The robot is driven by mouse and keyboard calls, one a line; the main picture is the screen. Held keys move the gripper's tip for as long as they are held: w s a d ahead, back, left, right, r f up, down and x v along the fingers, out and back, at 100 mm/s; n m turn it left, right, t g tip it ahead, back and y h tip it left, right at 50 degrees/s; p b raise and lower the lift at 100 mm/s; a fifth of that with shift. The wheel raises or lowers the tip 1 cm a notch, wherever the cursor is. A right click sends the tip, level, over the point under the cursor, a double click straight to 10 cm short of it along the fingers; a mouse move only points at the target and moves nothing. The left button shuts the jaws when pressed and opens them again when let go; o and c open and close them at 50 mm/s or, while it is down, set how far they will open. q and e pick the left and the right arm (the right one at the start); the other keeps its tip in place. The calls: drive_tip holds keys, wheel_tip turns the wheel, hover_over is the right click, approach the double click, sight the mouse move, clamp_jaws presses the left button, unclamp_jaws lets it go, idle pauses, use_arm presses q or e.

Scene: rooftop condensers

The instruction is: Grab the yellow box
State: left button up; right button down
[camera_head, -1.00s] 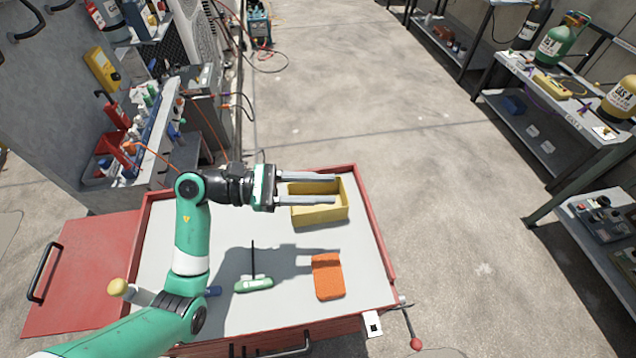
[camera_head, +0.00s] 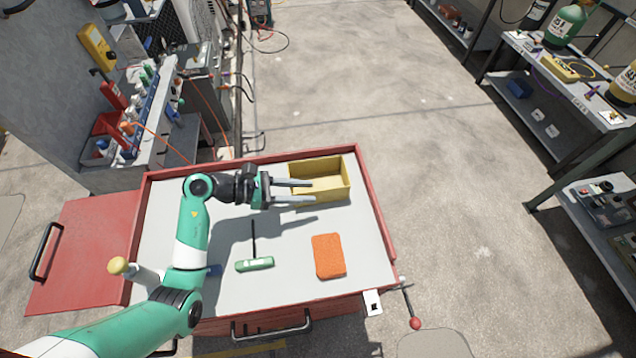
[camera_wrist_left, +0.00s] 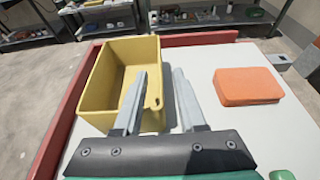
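The yellow box (camera_head: 338,188) is an open-topped bin at the far right of the red-rimmed cart top (camera_head: 205,275). It sits upright and looks empty. My left gripper (camera_head: 312,192) is open at its near left side; in the left wrist view its two fingers (camera_wrist_left: 163,75) are spread, with nothing clamped. The left finger overlaps the box (camera_wrist_left: 95,85), and the box's near right corner shows between the fingers. I cannot tell whether the fingers touch the wall. My right gripper is not in view.
An orange block (camera_head: 328,256) and a green-handled tool (camera_head: 254,264) lie on the cart top, nearer the front. A raised red rim (camera_head: 372,195) borders the top. Shelves (camera_head: 555,80) stand at right beyond open floor. A grey cabinet with bottles stands at left.

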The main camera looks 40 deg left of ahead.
sight(321, 191)
use_arm(q)
drive_tip(key=b+x, duration=0.1)
drive_tip(key=x, duration=0.4)
drive_tip(key=shift+r+b, duration=0.1)
drive_tip(key=shift+b, duration=0.2)
clamp_jaws()
idle(1.0)
